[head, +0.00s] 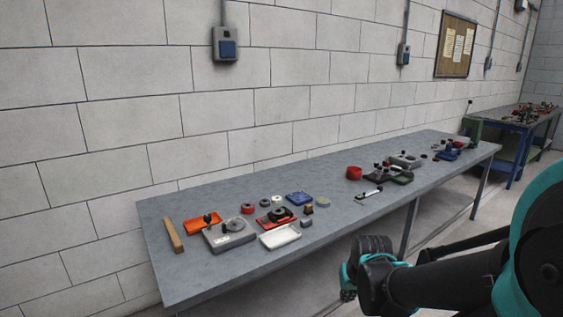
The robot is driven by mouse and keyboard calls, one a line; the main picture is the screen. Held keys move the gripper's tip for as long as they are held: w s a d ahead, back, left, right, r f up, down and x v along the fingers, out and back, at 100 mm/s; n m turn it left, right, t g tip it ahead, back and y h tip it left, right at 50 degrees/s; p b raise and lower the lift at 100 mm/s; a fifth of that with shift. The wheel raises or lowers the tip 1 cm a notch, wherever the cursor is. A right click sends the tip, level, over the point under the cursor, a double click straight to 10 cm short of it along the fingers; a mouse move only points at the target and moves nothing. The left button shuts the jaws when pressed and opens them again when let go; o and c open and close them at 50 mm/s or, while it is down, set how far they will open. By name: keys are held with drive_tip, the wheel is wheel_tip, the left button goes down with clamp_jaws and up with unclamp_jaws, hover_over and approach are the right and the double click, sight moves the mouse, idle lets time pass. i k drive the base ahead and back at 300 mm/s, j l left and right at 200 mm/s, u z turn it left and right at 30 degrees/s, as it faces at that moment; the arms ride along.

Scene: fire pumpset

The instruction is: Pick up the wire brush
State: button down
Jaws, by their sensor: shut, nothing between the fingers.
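A long tan wooden piece (174,235) lies near the left end of the grey workbench (185,282). It may be the wire brush, but no bristles can be made out at this size. My gripper (347,294) is low in front of the bench, right of centre, below the level of the bench top. It is small and partly hidden by my wrist. It is shut and empty, well apart from everything on the bench.
Beside the wooden piece are an orange tray (199,224), a grey plate with a disc (229,233) and a white tray (280,237). A red cup (354,173) and several dark parts stand farther right. The bench's front left surface is clear. A wall runs behind.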

sight(177, 242)
drive_tip(key=k+j+u, duration=0.1)
drive_tip(key=u, duration=1.05)
